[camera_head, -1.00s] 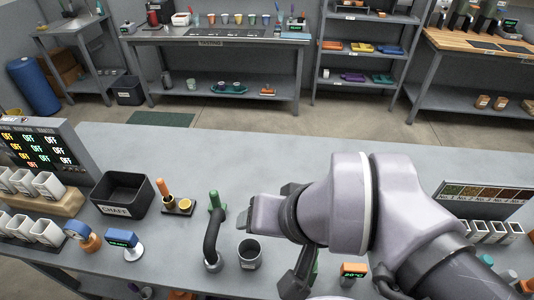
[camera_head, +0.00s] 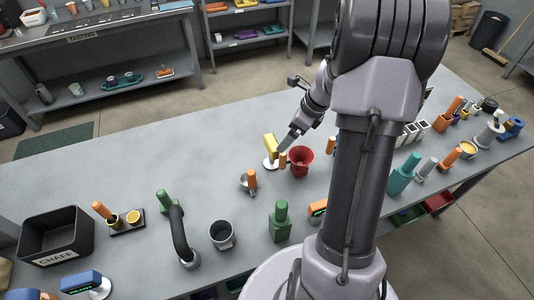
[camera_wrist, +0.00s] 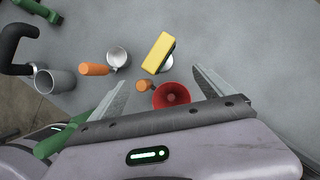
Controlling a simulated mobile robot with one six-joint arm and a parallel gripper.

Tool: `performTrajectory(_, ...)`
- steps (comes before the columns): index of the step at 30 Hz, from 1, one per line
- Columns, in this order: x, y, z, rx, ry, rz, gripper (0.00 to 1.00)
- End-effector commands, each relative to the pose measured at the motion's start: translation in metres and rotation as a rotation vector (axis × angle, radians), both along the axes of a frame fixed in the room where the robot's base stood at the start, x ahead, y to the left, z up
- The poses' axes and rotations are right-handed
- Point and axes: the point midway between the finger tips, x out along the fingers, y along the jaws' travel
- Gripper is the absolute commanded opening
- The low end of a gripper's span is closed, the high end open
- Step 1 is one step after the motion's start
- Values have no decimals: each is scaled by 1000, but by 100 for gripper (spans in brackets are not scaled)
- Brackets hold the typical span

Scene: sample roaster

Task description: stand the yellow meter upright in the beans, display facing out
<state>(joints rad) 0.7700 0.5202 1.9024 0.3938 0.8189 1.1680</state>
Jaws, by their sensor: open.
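The yellow meter (camera_head: 270,145) stands on a round white base on the bench, left of the red funnel-shaped cup (camera_head: 300,163). In the wrist view the yellow meter (camera_wrist: 158,50) lies just beyond the space between my fingertips, tilted in the picture. Its display is not readable. My gripper (camera_head: 289,141) is open and empty, above the bench close to the meter. In the wrist view its two fingers (camera_wrist: 160,78) are spread wide, with the red cup (camera_wrist: 171,95) between them. I cannot make out the beans for certain in any view.
A scoop with an orange handle (camera_head: 252,180) and a small orange-handled item (camera_head: 283,160) lie close to the meter. A dark cup (camera_head: 222,236), green bottle-like item (camera_head: 280,221) and black chaff bin (camera_head: 56,236) stand nearer. The bench behind the meter is clear.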

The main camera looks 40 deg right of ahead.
Motion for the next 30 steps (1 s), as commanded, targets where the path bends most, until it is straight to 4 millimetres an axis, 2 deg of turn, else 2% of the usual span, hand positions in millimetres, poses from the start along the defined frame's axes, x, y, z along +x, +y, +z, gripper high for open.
performTrajectory(1, 4, 3, -20, 1, 2, 3, 91)
performTrajectory(3, 11, 7, -35, -1, 1, 3, 91)
performTrajectory(6, 17, 10, -48, -2, 0, 4, 91)
performTrajectory(11, 22, 14, -60, -2, 0, 6, 91)
performTrajectory(18, 40, 26, -98, -2, 1, 5, 91)
performTrajectory(24, 41, 26, -97, -4, -1, 4, 91)
performTrajectory(30, 41, 26, -96, -3, -1, 4, 52)
